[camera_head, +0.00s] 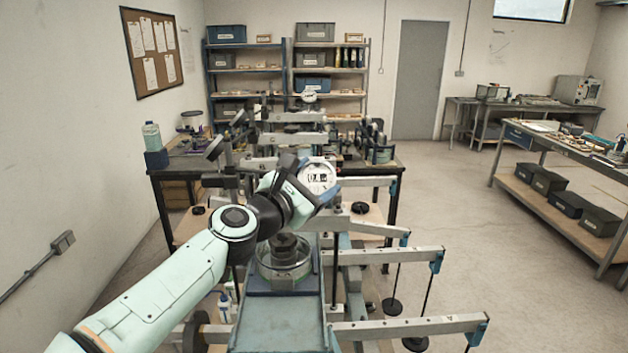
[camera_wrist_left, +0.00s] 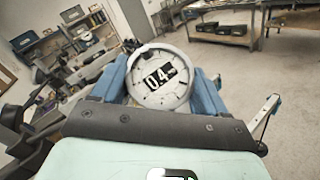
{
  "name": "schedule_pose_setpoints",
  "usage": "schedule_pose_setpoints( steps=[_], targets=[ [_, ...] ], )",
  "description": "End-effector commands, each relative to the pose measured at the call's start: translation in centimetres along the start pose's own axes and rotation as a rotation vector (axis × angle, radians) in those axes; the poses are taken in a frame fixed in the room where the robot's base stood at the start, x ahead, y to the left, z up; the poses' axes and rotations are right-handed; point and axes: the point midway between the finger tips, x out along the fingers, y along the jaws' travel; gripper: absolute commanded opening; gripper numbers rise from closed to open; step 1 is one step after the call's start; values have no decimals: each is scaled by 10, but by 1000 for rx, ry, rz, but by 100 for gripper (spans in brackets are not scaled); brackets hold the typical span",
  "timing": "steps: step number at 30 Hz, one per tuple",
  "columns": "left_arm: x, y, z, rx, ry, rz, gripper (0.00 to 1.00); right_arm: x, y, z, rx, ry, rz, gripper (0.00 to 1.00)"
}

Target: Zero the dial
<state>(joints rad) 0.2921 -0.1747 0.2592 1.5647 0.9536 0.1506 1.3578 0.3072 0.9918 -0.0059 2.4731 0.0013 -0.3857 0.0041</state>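The dial (camera_head: 318,178) is a round white gauge with a pale rim, standing above the middle of the lever stand. The fingertips are partly hidden by the rim. My right gripper is not in view.
Several pale lever beams (camera_head: 390,256) stick out to the right, with dark hanging weights (camera_head: 392,306) below them. A glass vessel (camera_head: 284,262) with dark weights stands just in front of the dial. Open floor (camera_head: 450,220) lies to the right.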

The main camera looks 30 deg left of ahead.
Motion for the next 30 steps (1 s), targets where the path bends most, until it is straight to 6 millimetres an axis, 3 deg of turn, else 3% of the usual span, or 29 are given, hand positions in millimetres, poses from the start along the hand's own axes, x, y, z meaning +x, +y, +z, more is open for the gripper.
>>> schedule_pose_setpoints(
  steps=[5,15,28,29,30],
  targets=[
    [0,0,0,3,0,-4,43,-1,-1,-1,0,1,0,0],
    [2,5,4,134,-5,-178,43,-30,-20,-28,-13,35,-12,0],
    [0,3,1,165,-1,-224,43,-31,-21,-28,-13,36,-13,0],
    [0,3,1,165,-1,-224,80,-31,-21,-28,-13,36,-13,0],
    [0,3,0,165,0,-224,93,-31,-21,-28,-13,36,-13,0]
  ],
)
